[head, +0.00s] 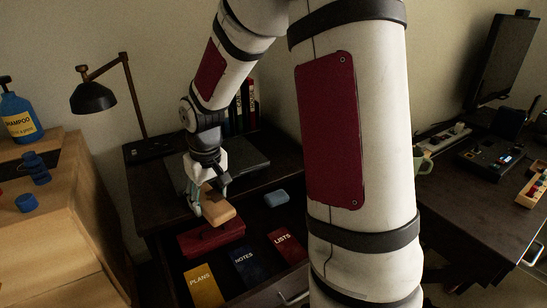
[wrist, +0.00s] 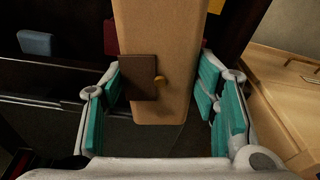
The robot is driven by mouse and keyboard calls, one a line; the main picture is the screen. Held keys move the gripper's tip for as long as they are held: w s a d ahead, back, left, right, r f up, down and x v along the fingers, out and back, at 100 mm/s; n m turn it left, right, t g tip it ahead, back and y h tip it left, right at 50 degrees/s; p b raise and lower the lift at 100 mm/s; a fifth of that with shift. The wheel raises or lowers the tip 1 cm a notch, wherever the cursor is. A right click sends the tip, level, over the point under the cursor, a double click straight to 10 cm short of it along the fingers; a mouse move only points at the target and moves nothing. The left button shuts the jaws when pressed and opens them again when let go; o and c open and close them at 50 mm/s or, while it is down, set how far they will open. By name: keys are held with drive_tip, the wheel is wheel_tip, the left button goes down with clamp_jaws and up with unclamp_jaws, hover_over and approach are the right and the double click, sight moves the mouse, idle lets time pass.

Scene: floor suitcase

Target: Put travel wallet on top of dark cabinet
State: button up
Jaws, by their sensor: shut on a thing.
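The travel wallet (head: 222,213) is a tan block-like case with a dark brown flap and a yellow stud, seen close up in the wrist view (wrist: 180,60). My gripper (head: 208,205) is shut on it, with teal finger pads on either side of it in the wrist view (wrist: 163,92). The wallet appears held above the open drawer, just over a red case (head: 205,240). The dark cabinet (head: 150,205) stands behind and around the drawer, its top partly hidden by my arm.
A lamp (head: 93,97), a dark flat slab (head: 245,163) and upright books occupy the cabinet top. The drawer holds notebooks (head: 245,265) and a small blue item (head: 276,197). A wooden cabinet (head: 50,220) stands left, a dark desk (head: 470,205) right. The cabinet top's left front looks clear.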

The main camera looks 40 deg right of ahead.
drive_tip(key=shift+m, duration=0.5)
drive_tip(key=w+d+r, duration=0.1)
drive_tip(key=w+d, duration=0.2)
drive_tip(key=d, duration=0.2)
drive_tip(key=w+d+r, duration=0.1)
drive_tip(key=w+d, duration=0.3)
drive_tip(key=d, duration=0.1)
drive_tip(key=w+d+r, duration=0.1)
drive_tip(key=w+d, duration=0.3)
drive_tip(key=shift+d+r, duration=0.1)
drive_tip(key=shift+d, duration=0.3)
drive_tip(key=shift+m, duration=0.3)
drive_tip(key=d, duration=0.3)
drive_tip(key=w+d, duration=0.1)
drive_tip(key=d, duration=0.6)
drive_tip(key=shift+w+r, duration=0.35)
drive_tip(key=shift+w, duration=0.05)
hover_over(273, 156)
wheel_tip(273, 156, down, 10)
drive_tip(key=shift+s+r+b, duration=0.15)
drive_tip(key=shift+r+b, duration=0.05)
drive_tip(key=shift+b, duration=0.55)
drive_tip(key=shift+f, duration=0.15)
drive_tip(key=o, duration=1.3)
